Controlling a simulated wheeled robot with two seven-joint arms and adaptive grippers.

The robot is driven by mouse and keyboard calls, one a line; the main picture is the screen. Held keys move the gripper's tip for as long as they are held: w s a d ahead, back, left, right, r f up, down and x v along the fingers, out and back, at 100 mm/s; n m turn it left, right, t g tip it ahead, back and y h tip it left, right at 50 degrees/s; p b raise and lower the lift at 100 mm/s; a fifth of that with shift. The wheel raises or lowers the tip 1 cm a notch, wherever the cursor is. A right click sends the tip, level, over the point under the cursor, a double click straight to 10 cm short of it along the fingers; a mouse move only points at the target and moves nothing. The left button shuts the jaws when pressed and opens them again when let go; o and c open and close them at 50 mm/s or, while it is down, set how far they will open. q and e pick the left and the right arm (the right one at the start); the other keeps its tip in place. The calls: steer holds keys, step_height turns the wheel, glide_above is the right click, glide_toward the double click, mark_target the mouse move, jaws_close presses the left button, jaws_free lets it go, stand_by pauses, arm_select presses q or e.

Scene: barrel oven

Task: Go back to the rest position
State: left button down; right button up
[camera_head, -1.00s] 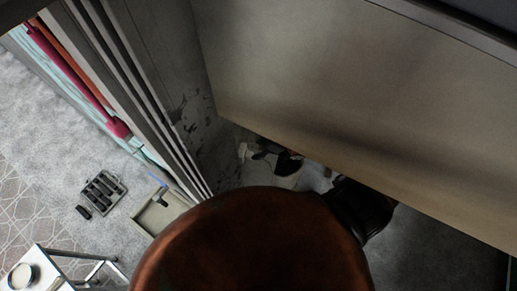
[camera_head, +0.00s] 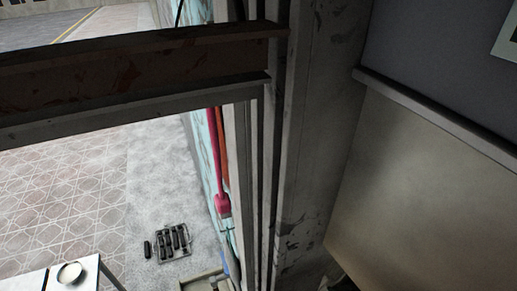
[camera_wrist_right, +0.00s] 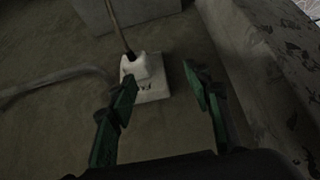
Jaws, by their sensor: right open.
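My right gripper (camera_wrist_right: 158,74) shows in the right wrist view, its two green-lined fingers apart with nothing between them. Neither gripper shows in the head view, and my left gripper is in no view.
A worn grey post (camera_head: 318,150) and dark crossbeam (camera_head: 120,85) frame an opening in the head view. A large tan panel (camera_head: 425,190) stands right. Beyond are a black tool rack (camera_head: 173,243) and a white table (camera_head: 85,275). A concrete ledge (camera_wrist_right: 265,70) flanks my right gripper.

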steer(key=s+d+f+m+g+h, duration=0.1)
steer(key=s+d+m+h, duration=0.3)
steer(key=s, duration=0.4)
steer(key=s+d+f+m+h, duration=0.1)
steer(key=s+d+f+m, duration=0.1)
steer(key=s+d+m, duration=0.5)
steer(key=s+a+f+n+g+b, duration=0.15)
steer(key=f+b, duration=0.35)
steer(key=f, duration=1.5)
steer(key=s+a+f+n+b, duration=0.1)
steer(key=s+f+n+b, duration=0.35)
steer(key=f, duration=1.55)
arm_select(q)
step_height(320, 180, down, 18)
steer(key=b, duration=0.8)
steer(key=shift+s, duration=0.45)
arm_select(e)
steer(key=s+f+m, duration=0.1)
steer(key=s+f, duration=0.7)
steer(key=f, duration=0.3)
steer(key=s+f+g, duration=0.1)
steer(key=s+f, duration=0.8)
steer(key=f, duration=0.3)
steer(key=shift+f+m+y, duration=0.2)
steer(key=shift+m+y, duration=0.1)
steer(key=shift+m, duration=0.1)
